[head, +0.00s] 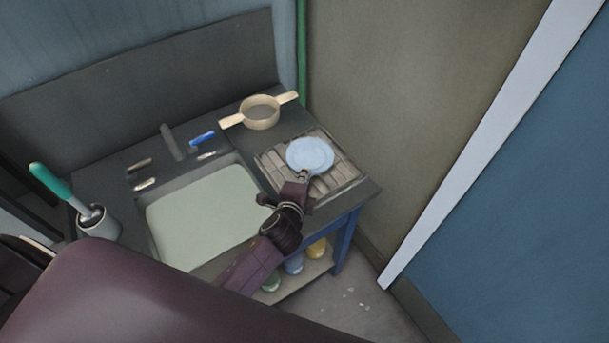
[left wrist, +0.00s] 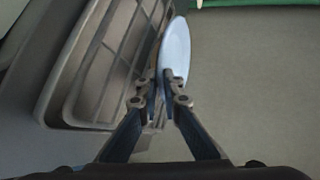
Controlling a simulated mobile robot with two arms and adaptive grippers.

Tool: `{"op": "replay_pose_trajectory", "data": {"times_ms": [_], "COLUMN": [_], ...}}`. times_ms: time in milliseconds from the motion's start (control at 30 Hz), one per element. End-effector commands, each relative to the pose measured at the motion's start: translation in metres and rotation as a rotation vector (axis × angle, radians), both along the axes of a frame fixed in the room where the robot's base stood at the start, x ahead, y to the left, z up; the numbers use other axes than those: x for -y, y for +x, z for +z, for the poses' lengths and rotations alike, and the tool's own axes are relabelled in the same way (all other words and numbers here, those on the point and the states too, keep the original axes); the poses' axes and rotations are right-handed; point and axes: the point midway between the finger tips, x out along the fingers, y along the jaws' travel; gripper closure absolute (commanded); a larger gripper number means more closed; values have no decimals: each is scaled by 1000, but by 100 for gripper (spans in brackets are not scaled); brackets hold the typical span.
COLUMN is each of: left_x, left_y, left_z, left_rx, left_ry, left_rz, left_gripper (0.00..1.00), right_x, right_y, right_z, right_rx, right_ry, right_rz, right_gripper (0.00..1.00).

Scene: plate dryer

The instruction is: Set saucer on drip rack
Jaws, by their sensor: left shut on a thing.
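The saucer (head: 310,154) is a pale blue round plate. In the head view it appears over the drip rack (head: 338,185), a slatted rack on the right of the counter. My left gripper (head: 303,174) is shut on the saucer's near edge. In the left wrist view the fingers (left wrist: 166,82) pinch the rim of the saucer (left wrist: 177,48), which is seen nearly edge-on beside the rack (left wrist: 100,65). Whether the saucer touches the slats I cannot tell. My right gripper is not in view.
The sink (head: 200,220) lies left of the rack. A beige two-handled strainer (head: 261,113) stands behind the rack. A blue-handled item (head: 202,138) and several small fittings lie behind the sink. A green-handled brush (head: 55,185) stands in a holder at left. A wall rises at right.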

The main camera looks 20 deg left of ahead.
Motion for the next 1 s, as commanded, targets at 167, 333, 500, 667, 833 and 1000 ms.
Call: {"op": "replay_pose_trajectory", "data": {"times_ms": [167, 333, 500, 667, 833, 1000], "left_x": [0, 0, -1, -1, 0, 4], "left_y": [1, 0, 0, 0, -11, -35], "left_z": [0, -1, -1, 1, 4, 15], "left_rx": [2, 0, 0, 0, -1, -2], "left_ry": [0, 1, 1, 1, 2, 1], "left_rz": [0, 0, 0, 0, 1, 0], "left_gripper": [100, 80, 77, 77, 77, 77], "right_x": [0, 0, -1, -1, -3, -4], "right_y": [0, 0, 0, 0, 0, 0], "right_z": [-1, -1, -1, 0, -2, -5], "right_rx": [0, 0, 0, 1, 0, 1], "right_ry": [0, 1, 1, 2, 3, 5], "right_rz": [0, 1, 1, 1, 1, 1], "right_gripper": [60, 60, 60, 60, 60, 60]}}
